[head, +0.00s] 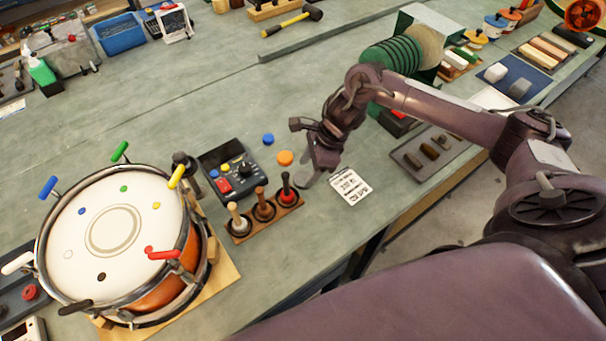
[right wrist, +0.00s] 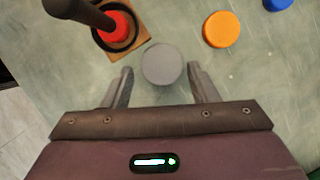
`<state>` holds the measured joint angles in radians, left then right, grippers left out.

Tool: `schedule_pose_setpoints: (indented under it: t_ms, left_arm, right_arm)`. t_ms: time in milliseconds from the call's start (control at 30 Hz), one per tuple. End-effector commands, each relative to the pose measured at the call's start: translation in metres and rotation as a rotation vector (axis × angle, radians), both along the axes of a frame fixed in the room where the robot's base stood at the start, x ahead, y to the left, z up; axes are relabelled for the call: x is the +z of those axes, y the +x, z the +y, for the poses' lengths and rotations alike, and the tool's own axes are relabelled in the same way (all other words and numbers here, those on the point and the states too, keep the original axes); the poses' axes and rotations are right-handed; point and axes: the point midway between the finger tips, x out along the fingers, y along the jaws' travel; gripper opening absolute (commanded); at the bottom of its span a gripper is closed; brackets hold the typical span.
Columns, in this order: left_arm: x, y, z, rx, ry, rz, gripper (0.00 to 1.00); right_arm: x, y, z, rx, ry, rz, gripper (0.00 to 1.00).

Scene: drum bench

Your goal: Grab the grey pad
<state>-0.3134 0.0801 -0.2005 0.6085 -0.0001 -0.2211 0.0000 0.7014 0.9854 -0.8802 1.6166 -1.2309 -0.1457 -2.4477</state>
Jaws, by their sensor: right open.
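The grey pad (right wrist: 162,65) is a small round disc lying flat on the bench. In the right wrist view it sits between and just beyond the tips of my right gripper (right wrist: 162,72), which is open and empty. In the head view the grey pad (head: 304,181) shows partly beside my right gripper (head: 318,172), which hides some of it. Whether the fingers touch the pad cannot be told. My left gripper is not in view.
An orange pad (right wrist: 222,29) and a blue pad (head: 268,139) lie nearby. A wooden rack with several handled tools (head: 264,211) stands close to the left. A printed card (head: 349,186) lies to the right. A drum (head: 115,235) stands further left.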

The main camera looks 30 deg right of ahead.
Motion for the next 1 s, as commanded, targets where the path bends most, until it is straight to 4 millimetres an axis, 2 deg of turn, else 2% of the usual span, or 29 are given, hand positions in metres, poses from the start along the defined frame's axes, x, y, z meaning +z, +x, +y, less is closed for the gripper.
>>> schedule_pose_setpoints:
  t_ms: [33,200,333,467,700,1000]
  left_arm:
    - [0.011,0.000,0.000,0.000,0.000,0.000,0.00]
    - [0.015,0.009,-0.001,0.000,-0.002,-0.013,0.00]
    - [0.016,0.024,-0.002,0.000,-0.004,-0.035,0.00]
    - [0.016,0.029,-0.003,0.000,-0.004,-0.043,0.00]
    - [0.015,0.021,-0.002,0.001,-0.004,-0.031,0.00]
    - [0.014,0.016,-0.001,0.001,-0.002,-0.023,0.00]
  right_arm:
    - [-0.003,-0.001,0.003,-0.001,0.002,0.005,0.54]
    - [-0.024,0.002,0.010,0.000,0.002,0.002,0.54]
    - [-0.028,0.003,0.011,0.000,0.000,-0.001,0.54]
    - [-0.028,0.003,0.011,0.000,0.000,-0.001,0.54]
    - [-0.028,0.003,0.011,0.000,0.000,0.000,0.24]
    - [-0.026,0.003,0.011,0.000,0.001,-0.001,0.22]
